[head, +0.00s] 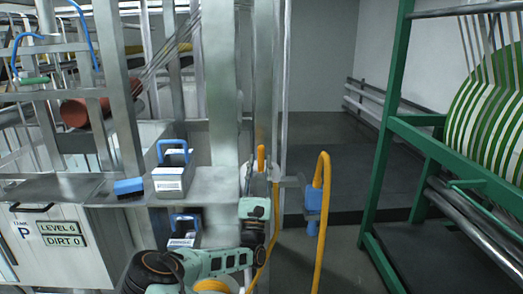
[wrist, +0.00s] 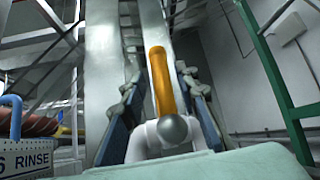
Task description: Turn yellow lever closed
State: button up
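The yellow lever (head: 261,158) stands upright beside the grey metal post in the head view. In the wrist view the yellow lever (wrist: 160,75) rises from a pale valve body (wrist: 146,142) with a round grey knob (wrist: 173,129) at its near end. My gripper (head: 259,182) is just below the lever's top in the head view, and its fingers are hard to make out there. In the wrist view my gripper (wrist: 162,92) is open, with one dark blue finger on each side of the lever. Gaps show between the fingers and the lever.
A yellow hose (head: 323,200) with a blue fitting (head: 313,199) hangs to the right of my arm. A grey shelf (head: 215,185) with a blue-handled box (head: 172,175) and blue brush (head: 129,187) is left. A green frame (head: 381,150) stands right. Floor between is clear.

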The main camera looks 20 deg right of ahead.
aim_at(260, 162)
jog(key=shift+v, duration=2.2)
